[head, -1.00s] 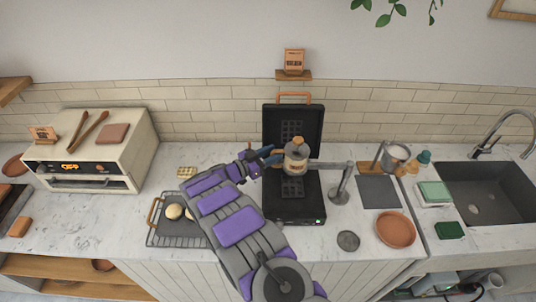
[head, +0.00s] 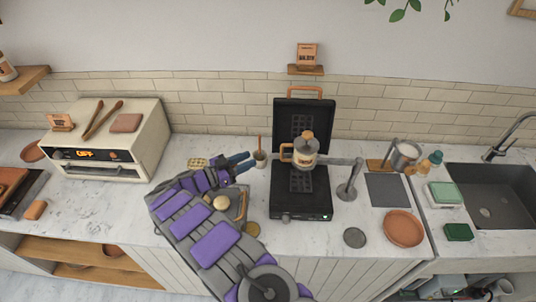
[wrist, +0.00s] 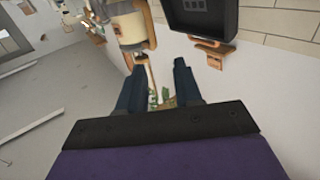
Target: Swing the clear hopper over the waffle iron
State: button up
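The hopper (head: 304,153) is a pale jar with a grey lid and an orange handle on its left side. A grey swing arm (head: 336,161) joins it to a post on the right. The hopper hangs over the lower plate of the open black waffle iron (head: 301,203). My gripper (head: 247,161) is to the left of the hopper, apart from its handle, with fingers spread and nothing between them. In the wrist view, the hopper (wrist: 130,28) and waffle iron lid (wrist: 203,18) show beyond the open fingers (wrist: 157,75).
A tray with dough balls (head: 238,207) is partly hidden by my arm. A terracotta plate (head: 403,229) and a grey disc (head: 355,237) lie to the right.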

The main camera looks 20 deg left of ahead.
jog(key=shift+s+a, duration=1.25)
jog(key=shift+a, duration=0.75)
jog(key=w+d+r+n+t+y+b, duration=0.25)
jog(key=w+r+y, duration=0.35)
jog(key=w+r, duration=0.3)
jog(key=w+d+r+n+t+y+b, duration=0.1)
jog(key=w+r+n+y+b, duration=0.15)
jog(key=w+r+y, duration=0.55)
jog(key=d+r+n+g+y+b, duration=0.1)
jog(key=d+r+n+g+y, duration=0.15)
jog(key=d, duration=0.45)
jog(key=s+d+f+g+h+b, duration=0.1)
jog(key=s+d+f+g, duration=0.4)
jog(key=s+d, duration=0.6)
jog(key=s+d+f+g+h+b, duration=0.2)
jog(key=s+d+f+g, duration=0.4)
jog(key=s+d, duration=0.6)
jog(key=s+d+f+g+h+b, duration=0.1)
jog(key=s+d+f+g, duration=0.4)
jog(key=s, duration=2.4)
jog(key=d+b, duration=0.1)
jog(key=d, duration=0.6)
jog(key=shift+f+n+h+b, duration=0.2)
jog(key=shift+n+h+b, duration=0.15)
jog(key=shift+b, duration=0.05)
